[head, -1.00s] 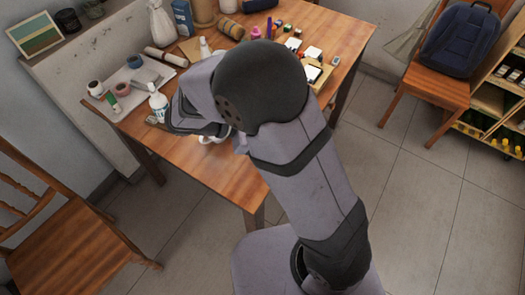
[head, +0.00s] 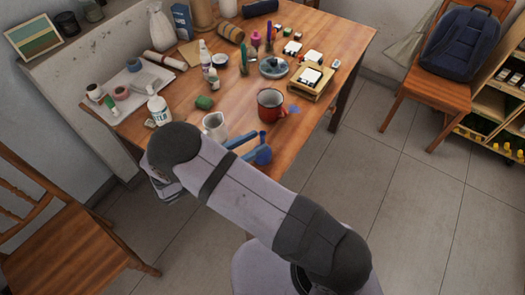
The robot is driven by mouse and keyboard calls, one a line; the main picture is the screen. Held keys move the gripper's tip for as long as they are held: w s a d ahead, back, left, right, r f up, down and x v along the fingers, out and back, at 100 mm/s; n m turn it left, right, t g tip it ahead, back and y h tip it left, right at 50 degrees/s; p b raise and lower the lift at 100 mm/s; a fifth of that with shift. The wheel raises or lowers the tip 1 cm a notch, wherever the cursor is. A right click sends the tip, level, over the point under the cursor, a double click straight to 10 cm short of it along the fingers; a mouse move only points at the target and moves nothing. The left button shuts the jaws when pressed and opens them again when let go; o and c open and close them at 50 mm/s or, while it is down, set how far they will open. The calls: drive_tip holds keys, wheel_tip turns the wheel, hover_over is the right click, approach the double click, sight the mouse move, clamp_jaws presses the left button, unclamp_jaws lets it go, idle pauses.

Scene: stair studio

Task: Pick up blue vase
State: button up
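A small blue vase (head: 263,156) with a round body and narrow neck stands near the front edge of the wooden table, in the head view. My gripper (head: 252,142) shows as two blue fingers reaching right from behind my arm. The fingers are spread, with table showing between them, and their tips are right at the left side of the vase. The lower finger overlaps the vase in the picture; I cannot tell whether they touch. The gripper's base is hidden behind my arm.
On the table (head: 200,165), a white mug (head: 214,126) stands close to the fingers and a red mug (head: 270,104) stands behind the vase. A white bottle (head: 159,108) is at the left. Several craft items fill the back. A chair (head: 75,235) is at lower left.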

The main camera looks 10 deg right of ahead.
sight(264, 138)
drive_tip(key=shift+r+p+x, duration=0.15)
drive_tip(key=shift+p+x, duration=0.6)
drive_tip(key=shift+x, duration=0.9)
drive_tip(key=shift+r+p+x, duration=0.1)
drive_tip(key=shift+p+x, duration=0.65)
drive_tip(key=shift+x, duration=0.85)
drive_tip(key=shift+w+d+f, duration=0.1)
drive_tip(key=shift+w+d, duration=0.1)
drive_tip(key=shift+d, duration=0.15)
clamp_jaws()
